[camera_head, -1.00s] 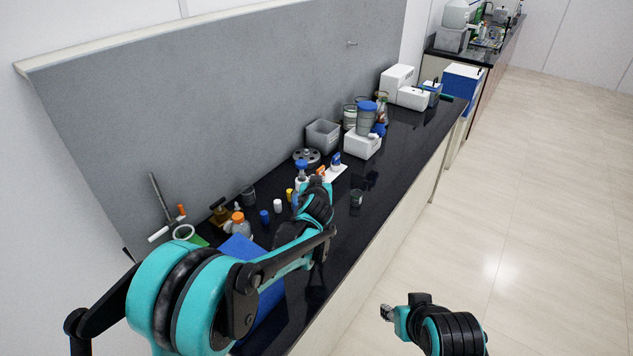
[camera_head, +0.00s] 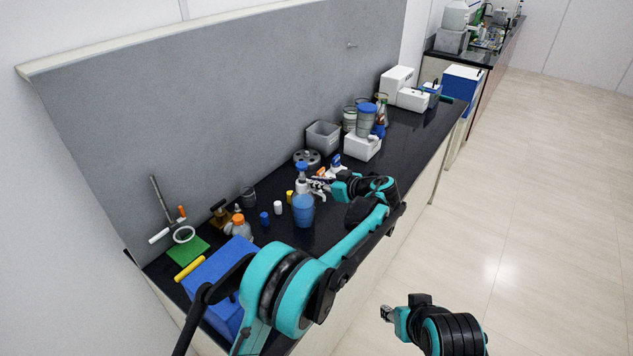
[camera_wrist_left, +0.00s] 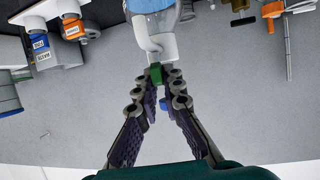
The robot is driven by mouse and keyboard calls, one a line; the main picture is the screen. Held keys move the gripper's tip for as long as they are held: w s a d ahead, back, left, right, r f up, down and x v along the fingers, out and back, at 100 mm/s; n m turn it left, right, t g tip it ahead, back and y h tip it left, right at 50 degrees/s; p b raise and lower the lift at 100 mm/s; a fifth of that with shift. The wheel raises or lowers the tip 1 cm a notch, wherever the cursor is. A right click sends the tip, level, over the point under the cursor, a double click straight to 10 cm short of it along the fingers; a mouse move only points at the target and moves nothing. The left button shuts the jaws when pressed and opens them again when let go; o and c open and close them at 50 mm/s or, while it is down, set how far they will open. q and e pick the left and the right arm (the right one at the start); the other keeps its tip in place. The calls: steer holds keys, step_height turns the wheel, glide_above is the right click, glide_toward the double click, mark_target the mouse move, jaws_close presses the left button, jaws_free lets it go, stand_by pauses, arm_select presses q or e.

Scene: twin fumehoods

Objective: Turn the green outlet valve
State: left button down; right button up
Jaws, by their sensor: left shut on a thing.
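The green outlet valve (camera_wrist_left: 157,73) is a small green piece at the end of a white spout (camera_wrist_left: 158,45) in the left wrist view. My left gripper (camera_wrist_left: 157,88) has its fingertips closed around it, one on each side.
Several small bottles, including an orange-capped one (camera_head: 238,228), crowd the black bench (camera_head: 285,238). A blue box (camera_head: 222,275) and green mat (camera_head: 188,251) are at the near left. Open floor (camera_head: 530,230) lies right.

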arm_select(q)
steer(key=shift+n+g+y, duration=0.4)
steer(key=shift+n+g, duration=0.2)
steer(key=c, duration=1.6)
jaws_free()
steer(key=shift+f, duration=0.1)
steer(key=shift+c, duration=0.2)
steer(key=shift+d, duration=0.1)
steer(key=v, duration=1.2)
steer(key=shift+w, duration=0.1)
